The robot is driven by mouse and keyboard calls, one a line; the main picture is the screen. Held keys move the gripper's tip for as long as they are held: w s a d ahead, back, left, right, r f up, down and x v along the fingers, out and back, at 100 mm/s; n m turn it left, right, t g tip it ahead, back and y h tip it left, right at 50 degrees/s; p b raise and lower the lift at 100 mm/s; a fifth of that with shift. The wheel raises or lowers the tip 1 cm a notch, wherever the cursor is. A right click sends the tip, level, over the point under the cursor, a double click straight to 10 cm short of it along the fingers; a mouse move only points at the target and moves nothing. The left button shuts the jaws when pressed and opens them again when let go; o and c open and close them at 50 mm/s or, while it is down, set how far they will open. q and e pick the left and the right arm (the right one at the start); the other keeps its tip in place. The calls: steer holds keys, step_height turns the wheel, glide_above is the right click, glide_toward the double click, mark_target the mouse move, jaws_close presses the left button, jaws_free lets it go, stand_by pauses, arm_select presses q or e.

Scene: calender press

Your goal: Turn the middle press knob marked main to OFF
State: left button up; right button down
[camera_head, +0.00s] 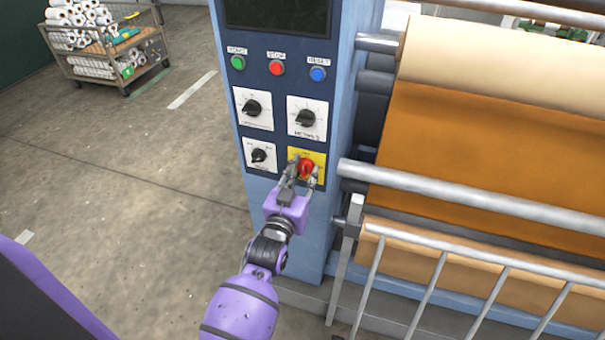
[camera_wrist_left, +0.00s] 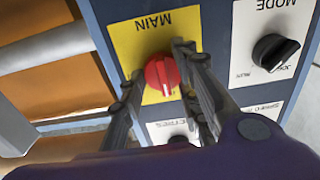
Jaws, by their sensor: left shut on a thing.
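The main knob (camera_head: 306,167) is red and sits on a yellow plate (camera_head: 293,152) at the lower right of the control panel's knobs. In the left wrist view the red knob (camera_wrist_left: 161,76) shows upside down under the word MAIN, with a white line on its face. My left gripper (camera_head: 303,172) reaches up from below in the head view, its fingers on either side of the knob. The wrist view shows the left gripper (camera_wrist_left: 155,80) shut on the knob. The OFF marking is not readable. My right gripper is not in view.
Black knobs sit left (camera_head: 260,156) and above (camera_head: 306,118) the main knob. Green (camera_head: 238,62), red (camera_head: 277,68) and blue (camera_head: 317,73) buttons are higher up. Rollers with orange sheet (camera_head: 470,150) and a metal railing (camera_head: 480,255) stand close on the right.

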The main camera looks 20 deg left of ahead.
arm_select(q)
steer(key=shift+s+d+f, duration=0.1)
steer(key=shift+d+f, duration=0.2)
steer(key=shift+f, duration=0.15)
steer(key=o, duration=1)
steer(key=shift+r, duration=0.1)
steer(key=shift+a+r, duration=0.1)
steer(key=shift+r, duration=0.1)
steer(key=s, duration=1.2)
steer(key=shift+a, duration=0.2)
steer(key=shift+f, duration=0.1)
